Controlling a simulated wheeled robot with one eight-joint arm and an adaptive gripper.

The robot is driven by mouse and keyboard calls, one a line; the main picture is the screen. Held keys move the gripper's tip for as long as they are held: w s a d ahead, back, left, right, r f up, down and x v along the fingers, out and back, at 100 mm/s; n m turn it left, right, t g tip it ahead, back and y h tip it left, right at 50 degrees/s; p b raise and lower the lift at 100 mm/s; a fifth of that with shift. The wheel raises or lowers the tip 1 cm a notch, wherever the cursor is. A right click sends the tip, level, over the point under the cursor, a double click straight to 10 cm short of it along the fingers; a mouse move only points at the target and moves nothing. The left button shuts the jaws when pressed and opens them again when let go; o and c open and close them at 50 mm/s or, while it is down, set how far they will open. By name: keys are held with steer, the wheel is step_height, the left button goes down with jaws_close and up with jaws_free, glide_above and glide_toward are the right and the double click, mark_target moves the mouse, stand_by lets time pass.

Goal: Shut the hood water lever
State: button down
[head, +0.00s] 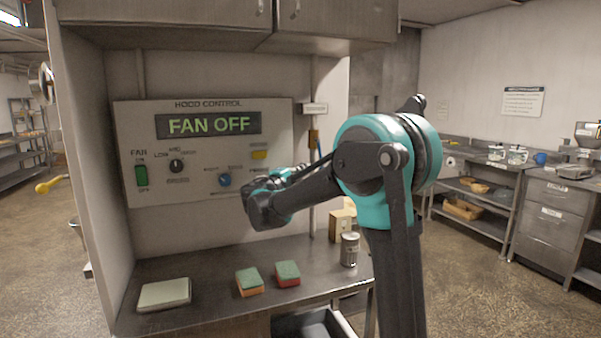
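A thin blue bar (319,149) stands by a brass-brown fitting (313,136) on the vertical pipe right of the hood control panel (205,195). It looks like the water lever, but my arm covers its lower part and I cannot tell its position. A small label plate (314,108) sits above it. The panel display (209,125) reads FAN OFF. My arm reaches left in front of the panel, and its far end with my gripper (262,205) is left of the pipe and apart from the blue bar. The fingers are not distinguishable.
The steel counter (205,270) below holds a pale flat box (164,294), two sponges (249,281) (287,273), a metal shaker (349,250) and a wooden block (340,226). Cabinets (165,22) hang above. Open floor (480,290) lies to the right.

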steer(key=shift+x, duration=2.65)
steer(key=shift+w+d+f+n+t+h, duration=0.15)
steer(key=shift+d+n+t+h, duration=0.15)
steer(key=shift+d+n+t, duration=0.3)
steer(key=shift+w+d+n+t, duration=0.25)
steer(key=shift+d+t, duration=0.1)
steer(key=shift+d, duration=0.45)
steer(key=shift+w+d+n+t, duration=0.25)
steer(key=shift+d+t, duration=0.1)
steer(key=shift+d, duration=0.5)
steer(key=w+d+r+n+t, duration=0.1)
steer(key=d+r, duration=0.3)
steer(key=d, duration=0.1)
steer(key=shift+w+r, duration=0.3)
steer(key=shift+d+r, duration=0.1)
steer(key=shift+d, duration=0.05)
